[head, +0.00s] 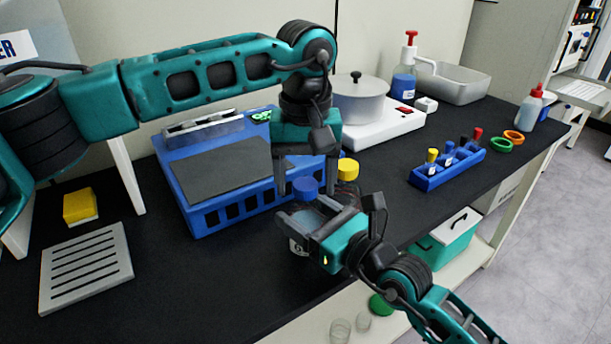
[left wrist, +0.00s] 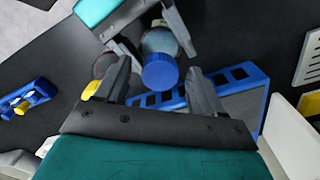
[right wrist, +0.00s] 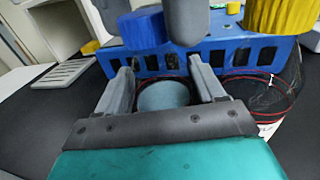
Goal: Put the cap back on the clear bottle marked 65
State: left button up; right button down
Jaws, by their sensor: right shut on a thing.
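A blue cap (head: 306,187) sits between the spread fingers of my left gripper (head: 306,180), with a gap on each side; the left wrist view also shows the cap (left wrist: 160,75). My left gripper points down over my right gripper (head: 308,214). My right gripper is shut around a clear bottle (right wrist: 163,95) with pale blue contents. A round label (head: 297,247) shows below those fingers, too small to read. The cap is above the bottle; whether it touches or is seated on the neck I cannot tell.
A yellow cap (head: 347,168) stands close to the right of my left gripper. A blue holder (head: 425,182) with coloured pieces is at right. A slotted grey tray (head: 85,268) and yellow sponge (head: 80,206) lie at left.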

pick_arm(q)
notch_tip(320, 180, up, 12)
dwell(0.7)
pick_arm(e)
jog(key=shift+c, duration=0.2)
grip_release()
jog(key=v, duration=1.3)
